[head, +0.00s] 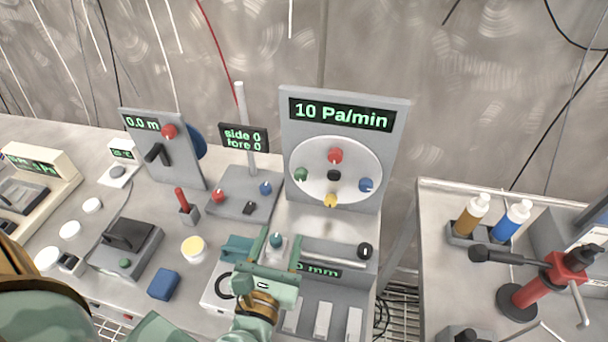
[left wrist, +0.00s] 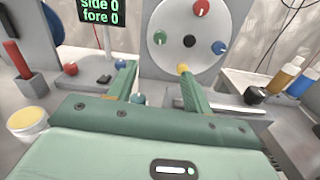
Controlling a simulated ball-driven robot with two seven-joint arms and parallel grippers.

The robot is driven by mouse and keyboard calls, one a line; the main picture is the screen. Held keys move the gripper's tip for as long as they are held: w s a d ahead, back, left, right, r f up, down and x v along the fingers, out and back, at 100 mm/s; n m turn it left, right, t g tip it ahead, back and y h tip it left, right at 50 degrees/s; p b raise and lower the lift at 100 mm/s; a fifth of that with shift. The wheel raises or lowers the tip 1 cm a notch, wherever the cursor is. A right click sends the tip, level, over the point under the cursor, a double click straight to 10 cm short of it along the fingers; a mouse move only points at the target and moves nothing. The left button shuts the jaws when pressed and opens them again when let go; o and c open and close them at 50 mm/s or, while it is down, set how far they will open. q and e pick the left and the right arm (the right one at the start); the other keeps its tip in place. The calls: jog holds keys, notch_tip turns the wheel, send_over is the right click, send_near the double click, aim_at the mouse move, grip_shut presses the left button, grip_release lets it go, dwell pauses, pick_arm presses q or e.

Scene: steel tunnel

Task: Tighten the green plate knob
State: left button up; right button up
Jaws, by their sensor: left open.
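The green plate knob (head: 301,174) sits at the left of a round white plate (head: 350,154) on an upright grey panel. The plate also carries a red knob at top, a blue one at right, a yellow one at bottom and a black centre. The display above reads 10 Pa/min. My left gripper (head: 281,236) is open and empty, below and in front of the plate, apart from the green knob. In the left wrist view the green knob (left wrist: 159,37) shows above the gap between the fingers, and the yellow knob is by the right fingertip. My right gripper is out of view.
A post with a "side 0 fore 0" display (head: 243,137) stands left of the panel. A teal knob (head: 275,241) and a grey unit with a bar (head: 333,252) lie near my gripper. A right-hand table holds bottles (head: 472,216) and a red tool (head: 540,285).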

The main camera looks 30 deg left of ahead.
pick_arm(q)
send_near(300, 178)
jog(key=x, duration=0.9)
jog(key=shift+b, duration=0.35)
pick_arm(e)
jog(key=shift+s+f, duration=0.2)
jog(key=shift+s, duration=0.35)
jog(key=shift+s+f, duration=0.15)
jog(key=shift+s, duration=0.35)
pick_arm(q)
jog(key=shift+r, duration=0.1)
jog(key=shift+c, duration=0.2)
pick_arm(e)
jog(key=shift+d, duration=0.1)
pick_arm(q)
jog(key=c, duration=0.9)
jog(key=shift+r+m+p, duration=0.2)
jog(key=shift+m+p, duration=0.4)
jog(key=shift+p, duration=0.1)
jog(key=shift+m, duration=0.3)
jog(key=shift+f, duration=0.25)
jog(key=o, duration=0.9)
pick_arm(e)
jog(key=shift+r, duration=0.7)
